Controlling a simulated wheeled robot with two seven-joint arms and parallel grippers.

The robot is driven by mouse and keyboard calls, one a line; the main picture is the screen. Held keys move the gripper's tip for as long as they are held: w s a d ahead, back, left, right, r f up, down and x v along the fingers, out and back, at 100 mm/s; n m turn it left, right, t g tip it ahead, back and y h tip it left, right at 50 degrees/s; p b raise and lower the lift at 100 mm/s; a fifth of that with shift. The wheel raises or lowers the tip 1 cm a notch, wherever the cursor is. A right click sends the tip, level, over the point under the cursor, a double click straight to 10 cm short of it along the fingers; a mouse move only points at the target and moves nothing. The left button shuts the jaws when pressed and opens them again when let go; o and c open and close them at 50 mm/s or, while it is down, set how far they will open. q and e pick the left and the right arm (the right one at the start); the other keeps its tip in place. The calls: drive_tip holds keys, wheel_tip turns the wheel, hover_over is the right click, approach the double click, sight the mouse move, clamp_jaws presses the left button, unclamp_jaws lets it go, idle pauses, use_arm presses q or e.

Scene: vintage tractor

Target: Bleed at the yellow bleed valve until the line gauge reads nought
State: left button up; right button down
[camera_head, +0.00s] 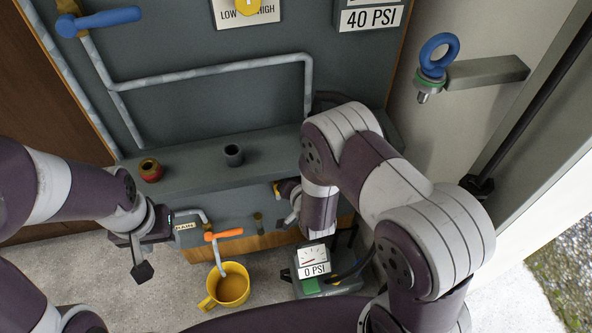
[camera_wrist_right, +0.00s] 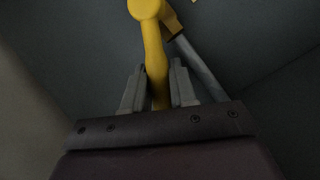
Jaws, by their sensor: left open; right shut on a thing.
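The yellow bleed valve (camera_wrist_right: 152,45) shows in the right wrist view as a yellow handle, with a brass fitting and grey pipe behind it. My right gripper (camera_wrist_right: 159,88) is shut on this handle, one finger on each side. In the head view my right arm hides most of that valve and gripper. A gauge box (camera_head: 314,262) on the floor has a dial and reads 0 PSI; I take it for the line gauge. My left gripper (camera_head: 146,248) is open and empty at the left, beside a small label on the grey bench.
An orange lever (camera_head: 223,234) sits on a pipe above a yellow mug (camera_head: 229,288) on the floor. A blue lever (camera_head: 100,20) is on the wall pipes.

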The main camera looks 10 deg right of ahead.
use_arm(q)
drive_tip(key=shift+r, duration=0.15)
use_arm(e)
drive_tip(key=shift+a+r, duration=0.1)
drive_tip(key=shift+a, duration=0.1)
drive_tip(key=c, duration=1)
unclamp_jaws()
